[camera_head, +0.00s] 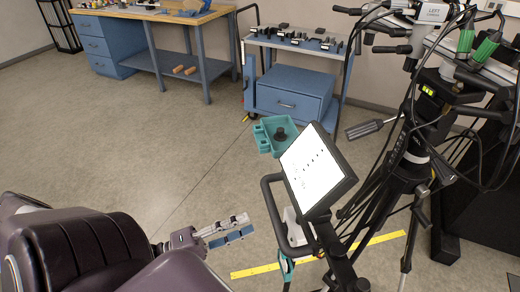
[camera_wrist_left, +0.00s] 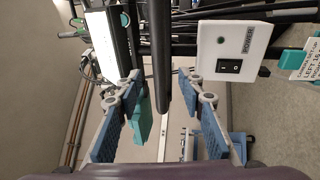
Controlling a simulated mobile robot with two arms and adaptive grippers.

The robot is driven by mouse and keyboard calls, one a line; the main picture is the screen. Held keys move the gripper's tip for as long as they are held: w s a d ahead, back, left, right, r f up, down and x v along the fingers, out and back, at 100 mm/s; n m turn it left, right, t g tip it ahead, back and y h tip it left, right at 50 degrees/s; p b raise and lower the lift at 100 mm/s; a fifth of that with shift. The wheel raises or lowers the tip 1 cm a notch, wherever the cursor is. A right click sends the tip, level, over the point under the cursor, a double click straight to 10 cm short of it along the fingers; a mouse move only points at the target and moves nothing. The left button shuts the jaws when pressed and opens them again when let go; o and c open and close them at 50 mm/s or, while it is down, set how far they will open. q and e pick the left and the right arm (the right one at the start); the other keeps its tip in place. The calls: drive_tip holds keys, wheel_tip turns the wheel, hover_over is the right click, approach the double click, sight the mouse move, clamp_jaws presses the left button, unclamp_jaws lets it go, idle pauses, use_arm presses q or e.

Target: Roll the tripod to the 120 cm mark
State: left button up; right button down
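The black tripod (camera_head: 410,165) stands at the right of the head view, hung with cables. A yellow floor strip (camera_head: 325,256) runs below its legs; I cannot read any marks on it. My left gripper (camera_head: 227,230) is at the lower middle of the head view, left of the screen and black handle loop, apart from the tripod. In the left wrist view its blue-padded fingers (camera_wrist_left: 165,118) are wide apart with nothing clamped. A dark upright bar (camera_wrist_left: 160,55) shows in the gap; I cannot tell how far off it is. My right gripper is not in view.
A tilted white screen (camera_head: 312,165) and black handle loop (camera_head: 268,200) stand between my left gripper and the tripod. A teal tray (camera_head: 270,143) lies beyond. A blue cart (camera_head: 290,98) and workbench (camera_head: 120,50) stand at the back. A white switch box (camera_wrist_left: 232,50) shows in the wrist view. Left-centre floor is clear.

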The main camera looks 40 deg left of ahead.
use_arm(q)
drive_tip(key=shift+v, duration=1.45)
